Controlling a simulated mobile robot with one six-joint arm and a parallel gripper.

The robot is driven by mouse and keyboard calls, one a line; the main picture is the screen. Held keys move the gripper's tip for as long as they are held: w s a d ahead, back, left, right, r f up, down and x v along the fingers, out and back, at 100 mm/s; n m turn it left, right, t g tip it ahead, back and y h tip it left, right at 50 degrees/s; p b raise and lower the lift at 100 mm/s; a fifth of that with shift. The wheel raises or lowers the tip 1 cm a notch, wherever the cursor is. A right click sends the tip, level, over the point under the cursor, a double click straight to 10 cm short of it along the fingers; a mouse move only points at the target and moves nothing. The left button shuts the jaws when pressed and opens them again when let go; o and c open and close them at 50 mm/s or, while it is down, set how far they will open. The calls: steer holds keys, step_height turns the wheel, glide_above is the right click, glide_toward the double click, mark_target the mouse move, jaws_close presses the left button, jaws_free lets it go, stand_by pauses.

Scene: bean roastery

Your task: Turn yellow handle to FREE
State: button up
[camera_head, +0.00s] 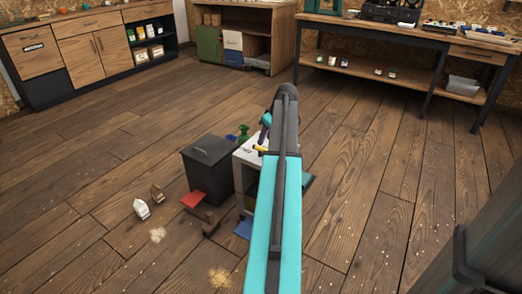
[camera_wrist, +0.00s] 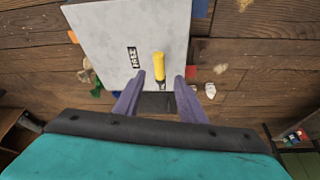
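The yellow handle (camera_wrist: 160,66) stands out from a pale grey panel (camera_wrist: 105,40) in the wrist view. A dark label (camera_wrist: 133,57) on the panel, left of the handle, appears to read FREE. My gripper (camera_wrist: 160,78) is open, with its two purple fingers apart. The handle's near end shows in the gap between the fingertips, and I see no contact. In the head view the yellow handle (camera_head: 261,149) is a small yellow bit beside my arm, which hides much of the white unit (camera_head: 247,152). I cannot tell the handle's exact setting.
A dark grey bin (camera_head: 207,165) stands left of the white unit, with a green bottle (camera_head: 243,133) behind. A red flat item (camera_head: 192,198), small cartons (camera_head: 141,209) and spilled beans (camera_head: 220,277) lie on the floor. A workbench (camera_head: 395,66) stands back right.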

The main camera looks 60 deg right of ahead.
mark_target(260, 152)
steer(key=b+x, duration=0.1)
steer(key=x, duration=0.6)
steer(key=shift+w+f+b, duration=0.15)
steer(key=shift+f+b, duration=0.15)
steer(key=shift+b, duration=0.1)
